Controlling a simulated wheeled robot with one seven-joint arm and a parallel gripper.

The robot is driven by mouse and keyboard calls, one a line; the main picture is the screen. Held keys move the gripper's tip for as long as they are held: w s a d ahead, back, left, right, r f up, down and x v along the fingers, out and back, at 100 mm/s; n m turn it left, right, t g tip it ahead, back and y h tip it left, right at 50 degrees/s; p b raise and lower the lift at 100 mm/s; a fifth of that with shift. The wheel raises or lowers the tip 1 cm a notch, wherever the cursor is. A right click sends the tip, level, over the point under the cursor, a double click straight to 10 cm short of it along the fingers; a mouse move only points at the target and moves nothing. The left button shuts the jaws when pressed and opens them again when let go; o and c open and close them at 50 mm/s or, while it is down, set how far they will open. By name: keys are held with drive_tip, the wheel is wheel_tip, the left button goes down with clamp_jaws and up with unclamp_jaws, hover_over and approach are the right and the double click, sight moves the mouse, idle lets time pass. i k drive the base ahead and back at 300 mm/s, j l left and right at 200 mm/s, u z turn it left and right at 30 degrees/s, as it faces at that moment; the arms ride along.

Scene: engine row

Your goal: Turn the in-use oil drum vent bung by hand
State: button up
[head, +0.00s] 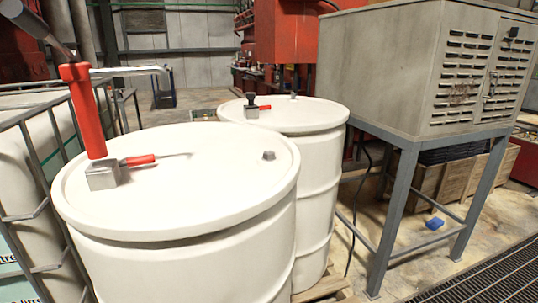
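A white drum (180,205) stands in front. On the left of its lid is a grey block (103,176) with a red lever (137,160) and an upright red pump (86,115). A grey handle (45,28) slants up left from the pump top. A small grey bung (268,155) sits on the right of this lid. A second white drum (318,150) stands behind to the right. Its lid carries a dark fitting with a red lever (251,108) and a small bung (293,96). I cannot tell whether either bung is loose. My gripper is not in view.
A grey louvred cabinet (390,70) on a steel stand is right of the drums. Wooden crates (455,180) and a blue object (434,223) lie under it. A caged white tank (40,150) is at left. A floor grating (500,275) is at lower right.

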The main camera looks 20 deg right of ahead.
sight(268, 156)
drive_tip(key=i+l+z, duration=0.1)
drive_tip(key=l, duration=0.25)
drive_tip(key=i+l+z, duration=0.1)
drive_tip(key=l, duration=0.3)
drive_tip(key=i+l+z, duration=0.15)
drive_tip(key=l, duration=0.2)
drive_tip(key=i+l+z, duration=0.1)
drive_tip(key=l, duration=0.25)
